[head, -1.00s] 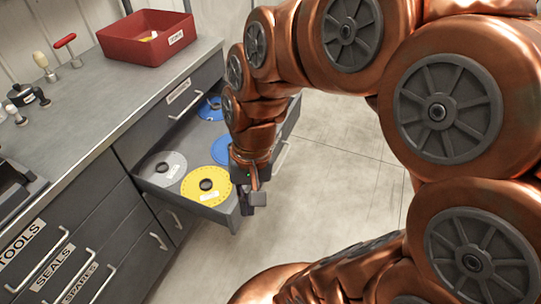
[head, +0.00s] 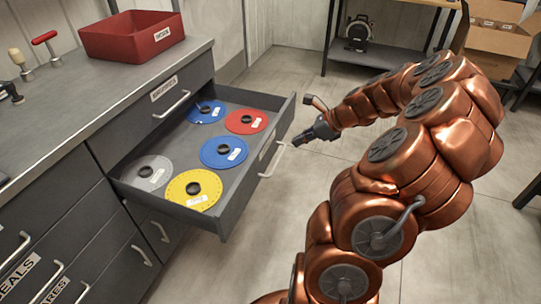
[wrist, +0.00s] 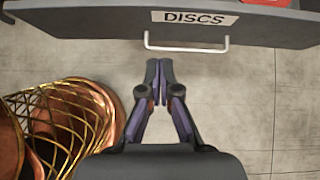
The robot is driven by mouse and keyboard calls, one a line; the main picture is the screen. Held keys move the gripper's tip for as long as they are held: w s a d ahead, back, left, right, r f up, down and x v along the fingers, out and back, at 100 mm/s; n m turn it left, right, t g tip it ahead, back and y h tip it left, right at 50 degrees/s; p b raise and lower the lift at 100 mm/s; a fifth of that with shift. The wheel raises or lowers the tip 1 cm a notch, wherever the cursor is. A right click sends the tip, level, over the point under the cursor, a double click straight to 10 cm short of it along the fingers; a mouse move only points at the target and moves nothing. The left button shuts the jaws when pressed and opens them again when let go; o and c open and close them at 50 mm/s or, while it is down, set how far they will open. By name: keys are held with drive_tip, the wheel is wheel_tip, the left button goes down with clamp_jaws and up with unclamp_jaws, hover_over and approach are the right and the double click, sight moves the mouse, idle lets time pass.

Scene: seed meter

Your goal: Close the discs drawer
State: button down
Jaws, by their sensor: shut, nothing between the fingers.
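The discs drawer (head: 240,190) is pulled well out of the grey cabinet and holds several colored discs: grey, yellow, blue and red. In the wrist view its front (wrist: 95,27) carries a "DISCS" label and a pale bar handle (wrist: 185,46). My gripper (head: 297,142) is beside the drawer front, near the handle, in the head view. In the wrist view my gripper (wrist: 159,66) is shut and empty. Its tips point at the drawer front just left of the handle's middle, with a small gap of floor showing between.
A red bin (head: 132,38) and several hand tools stand on the cabinet top (head: 60,110). Other drawers below are shut. The floor (head: 300,235) before the drawer is clear.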

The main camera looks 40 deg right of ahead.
drive_tip(key=d+f+m, duration=0.1)
drive_tip(key=d, duration=0.1)
approach(263, 153)
drive_tip(key=x, duration=0.5)
drive_tip(key=shift+s+f, duration=0.3)
drive_tip(key=shift+f, duration=0.15)
drive_tip(key=shift+w+a, duration=0.25)
drive_tip(key=shift+w, duration=0.3)
